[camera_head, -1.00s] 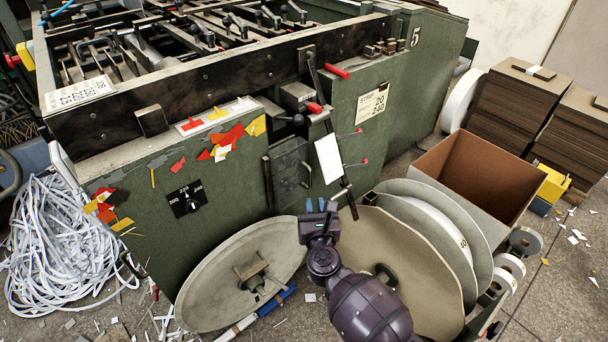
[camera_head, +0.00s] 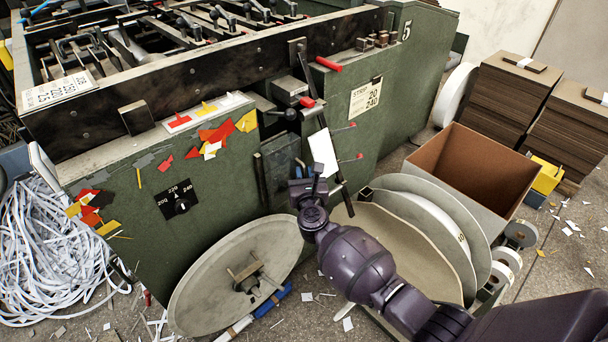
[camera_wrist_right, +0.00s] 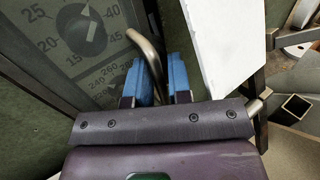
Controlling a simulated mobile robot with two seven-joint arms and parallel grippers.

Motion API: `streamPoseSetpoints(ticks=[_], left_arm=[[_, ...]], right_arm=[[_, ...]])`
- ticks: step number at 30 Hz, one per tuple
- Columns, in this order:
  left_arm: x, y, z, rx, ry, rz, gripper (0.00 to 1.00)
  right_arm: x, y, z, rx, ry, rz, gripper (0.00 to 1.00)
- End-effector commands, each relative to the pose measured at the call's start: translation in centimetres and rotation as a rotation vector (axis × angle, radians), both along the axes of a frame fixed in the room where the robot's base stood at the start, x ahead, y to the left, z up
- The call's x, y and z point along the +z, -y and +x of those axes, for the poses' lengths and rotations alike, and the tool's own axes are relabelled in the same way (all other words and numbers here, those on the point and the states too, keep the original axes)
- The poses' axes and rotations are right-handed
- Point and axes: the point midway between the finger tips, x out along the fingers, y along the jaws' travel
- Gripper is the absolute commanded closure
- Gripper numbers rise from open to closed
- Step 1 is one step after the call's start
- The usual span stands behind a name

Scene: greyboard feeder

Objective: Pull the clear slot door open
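The clear slot door (camera_wrist_right: 75,50) is a see-through panel at the left of the right wrist view, with a dial and printed numbers showing through it. In the head view it looks like a dark green panel (camera_head: 280,168) on the machine's front. A bent metal rod handle (camera_wrist_right: 152,48) stands out by the door. My right gripper (camera_wrist_right: 161,75) has its two blue fingers on either side of this rod. A gap shows beside the right finger, so it looks open around the rod. In the head view my right arm partly hides this spot. My left gripper is out of view.
A white card (camera_head: 323,152) hangs just right of the door and also shows in the right wrist view (camera_wrist_right: 222,40). Large reel discs (camera_head: 238,278) stand below. An open cardboard box (camera_head: 470,165) is at the right. Paper strips (camera_head: 50,250) lie at the left.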

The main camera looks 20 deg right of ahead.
Motion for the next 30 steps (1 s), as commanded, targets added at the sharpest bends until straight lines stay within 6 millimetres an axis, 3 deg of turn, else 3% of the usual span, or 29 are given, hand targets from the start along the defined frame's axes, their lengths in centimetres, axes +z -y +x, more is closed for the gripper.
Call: streamPoseSetpoints(ticks=[5,9,23,30], left_arm=[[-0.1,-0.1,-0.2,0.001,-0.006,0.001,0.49],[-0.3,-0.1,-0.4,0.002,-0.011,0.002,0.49],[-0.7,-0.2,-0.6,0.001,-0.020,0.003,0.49],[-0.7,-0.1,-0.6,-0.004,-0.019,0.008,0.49]], right_arm=[[0.0,0.0,0.0,0.000,0.001,0.000,0.83],[0.0,0.0,0.0,0.000,0.001,0.000,1.00],[-0.1,-0.2,-0.4,-0.028,0.000,0.004,1.00],[-0.3,-0.6,-1.7,-0.151,-0.002,0.007,1.00]])
